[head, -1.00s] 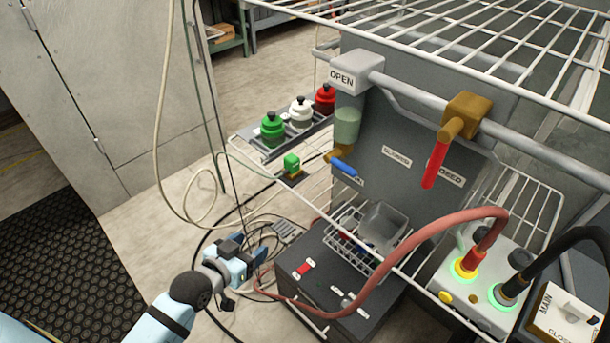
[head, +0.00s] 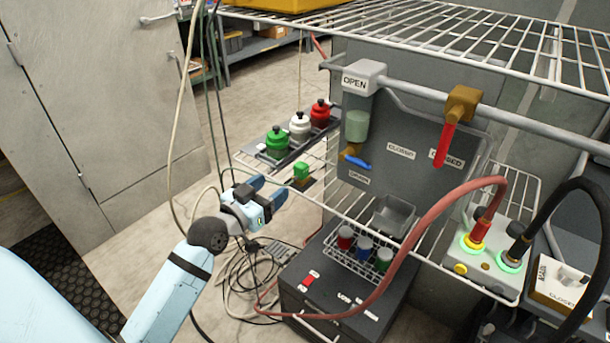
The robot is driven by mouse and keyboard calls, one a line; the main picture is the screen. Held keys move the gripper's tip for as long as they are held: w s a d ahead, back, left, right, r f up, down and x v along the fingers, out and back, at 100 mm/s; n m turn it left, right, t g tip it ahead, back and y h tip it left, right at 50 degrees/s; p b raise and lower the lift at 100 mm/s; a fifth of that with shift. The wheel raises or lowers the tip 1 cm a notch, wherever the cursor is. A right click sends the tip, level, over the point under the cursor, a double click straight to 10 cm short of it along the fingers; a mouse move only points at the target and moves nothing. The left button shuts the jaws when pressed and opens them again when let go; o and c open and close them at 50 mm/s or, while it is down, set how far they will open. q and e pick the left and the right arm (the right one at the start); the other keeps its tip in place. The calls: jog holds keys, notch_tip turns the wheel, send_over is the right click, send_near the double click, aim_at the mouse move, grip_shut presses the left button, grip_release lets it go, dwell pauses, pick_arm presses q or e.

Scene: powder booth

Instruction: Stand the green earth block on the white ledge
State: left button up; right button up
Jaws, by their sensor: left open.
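The green earth block (head: 301,171) is a small bright green block on a brown and dark base at the left end of the lower white wire shelf. I cannot single out a separate white ledge; the white wire shelf (head: 325,199) is the nearest white support. My right gripper is out of view.
Green (head: 277,143), white (head: 299,127) and red bottles (head: 320,113) stand on a dark tray behind the block. A red hose (head: 420,226) arches over a wire basket of jars (head: 362,262). Thin cables hang left of my gripper. An upper wire shelf (head: 470,55) overhangs the right.

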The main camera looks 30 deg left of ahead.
aim_at(297, 168)
pick_arm(q)
jog(key=w, duration=0.6)
jog(key=shift+w+d, duration=0.2)
jog(key=shift+d, duration=0.05)
jog(key=w, duration=0.5)
jog(key=shift+w+d+f, duration=0.1)
jog(key=shift+d+f, duration=0.05)
jog(key=shift+f, duration=0.2)
jog(key=c, duration=1.1)
jog(key=shift+r, duration=0.15)
jog(key=shift+c, duration=0.2)
